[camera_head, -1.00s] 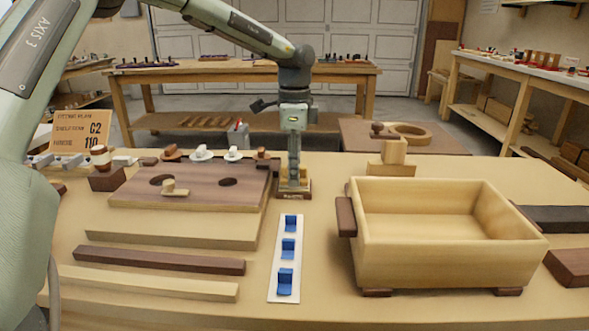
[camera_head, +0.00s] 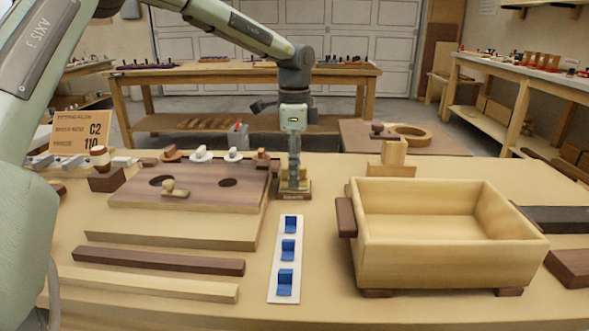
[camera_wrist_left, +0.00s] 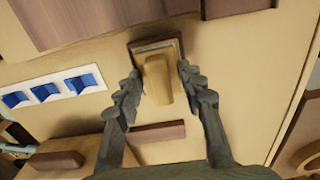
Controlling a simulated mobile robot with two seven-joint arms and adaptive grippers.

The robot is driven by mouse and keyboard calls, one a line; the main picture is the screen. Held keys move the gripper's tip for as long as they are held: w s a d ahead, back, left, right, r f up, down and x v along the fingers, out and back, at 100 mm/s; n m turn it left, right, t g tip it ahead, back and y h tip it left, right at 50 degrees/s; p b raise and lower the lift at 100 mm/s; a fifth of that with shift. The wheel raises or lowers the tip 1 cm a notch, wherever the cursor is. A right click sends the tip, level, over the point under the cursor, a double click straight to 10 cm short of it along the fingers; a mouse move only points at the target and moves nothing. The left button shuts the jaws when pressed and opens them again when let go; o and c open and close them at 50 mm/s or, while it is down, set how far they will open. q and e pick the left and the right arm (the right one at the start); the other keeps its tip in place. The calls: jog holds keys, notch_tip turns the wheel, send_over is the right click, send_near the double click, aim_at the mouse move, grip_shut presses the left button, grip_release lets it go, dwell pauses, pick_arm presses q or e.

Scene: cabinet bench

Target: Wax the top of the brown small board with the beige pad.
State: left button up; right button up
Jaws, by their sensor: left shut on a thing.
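The brown small board (camera_wrist_left: 141,46) lies flat on the bench with a light rim around it. In the head view the board (camera_head: 293,202) is right of the wide board with holes. The beige pad (camera_wrist_left: 158,82) is an oblong block seen over the board, covering part of its top. My left gripper (camera_wrist_left: 160,76) has its fingers on either side of the pad and is shut on it. In the head view my left gripper (camera_head: 293,180) points straight down over the board. I cannot tell whether the pad's underside touches the board. My right gripper is out of view.
A white strip with blue blocks (camera_head: 286,250) lies just in front. A large open wooden box (camera_head: 450,250) stands to the right. The dark board with two holes (camera_head: 200,185) is close on the left. A beige wooden stand (camera_head: 392,158) is at the back right.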

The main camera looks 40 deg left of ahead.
pick_arm(q)
jog(key=shift+r+p, duration=1.7)
jog(key=shift+r, duration=1.8)
jog(key=shift+f, duration=0.1)
